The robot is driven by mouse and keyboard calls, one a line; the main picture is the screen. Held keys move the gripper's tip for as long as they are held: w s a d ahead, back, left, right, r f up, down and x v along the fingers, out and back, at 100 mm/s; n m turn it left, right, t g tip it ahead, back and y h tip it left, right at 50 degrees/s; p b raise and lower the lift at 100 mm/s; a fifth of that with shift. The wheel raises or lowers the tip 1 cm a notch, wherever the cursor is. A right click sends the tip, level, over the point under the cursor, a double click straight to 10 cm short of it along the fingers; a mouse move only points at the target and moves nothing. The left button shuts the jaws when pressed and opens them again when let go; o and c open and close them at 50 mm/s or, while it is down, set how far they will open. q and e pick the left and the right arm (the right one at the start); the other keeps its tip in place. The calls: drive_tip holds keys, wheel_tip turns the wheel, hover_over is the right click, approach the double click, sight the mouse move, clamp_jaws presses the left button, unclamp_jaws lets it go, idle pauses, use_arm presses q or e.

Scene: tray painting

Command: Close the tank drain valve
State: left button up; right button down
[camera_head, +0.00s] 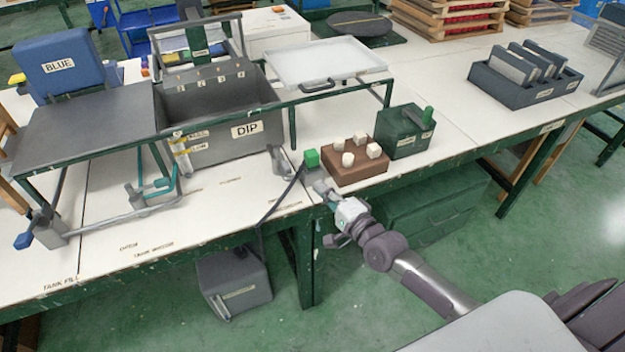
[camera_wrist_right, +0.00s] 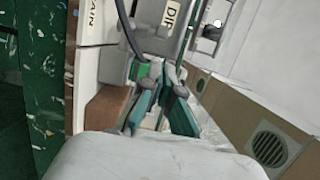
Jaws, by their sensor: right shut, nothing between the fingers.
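The grey dip tank (camera_head: 215,112) stands on the bench with a DIP label on its front. A green block-shaped handle (camera_head: 311,158), which looks like the drain valve's handle, is beside a grey fitting (camera_head: 282,165) at the tank's lower right corner. In the right wrist view a green patch (camera_wrist_right: 153,69) shows just beyond the fingers, partly hidden by them. My right gripper (camera_head: 322,187) is shut and empty, just in front of the green handle at the bench's front edge. Whether it touches the handle I cannot tell. My left gripper is not in view.
A brown block with several white knobs (camera_head: 345,177) and a dark green box (camera_head: 405,132) stand right of the handle. A dark hose (camera_head: 281,200) runs down to a grey container (camera_head: 235,285) on the floor. Free bench lies farther right.

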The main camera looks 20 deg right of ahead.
approach(282, 160)
drive_tip(key=w, duration=0.5)
drive_tip(key=shift+d+f, duration=0.15)
drive_tip(key=shift+d, duration=0.25)
